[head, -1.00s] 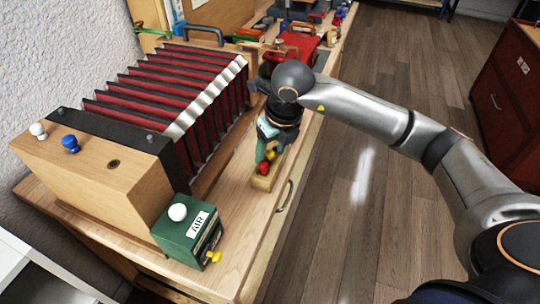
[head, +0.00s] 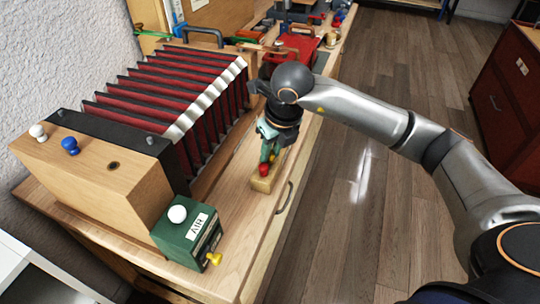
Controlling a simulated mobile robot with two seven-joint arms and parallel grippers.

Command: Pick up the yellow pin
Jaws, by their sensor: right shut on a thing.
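My right gripper (head: 268,148) points down over a small wooden block (head: 262,184) near the front edge of the bench. Its teal fingers are shut on the yellow pin (head: 272,157), of which only a small bit shows between them. A red pin (head: 264,169) stands in the block right beside the fingertips. I cannot tell whether the yellow pin's lower end is still in the block. My left gripper is out of view.
A red-pleated bellows with a wooden end box (head: 100,170) fills the left of the bench. A green AIR box (head: 185,238) with a white knob and a yellow knob (head: 214,259) stands in front. A red case (head: 297,50) and other items lie behind.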

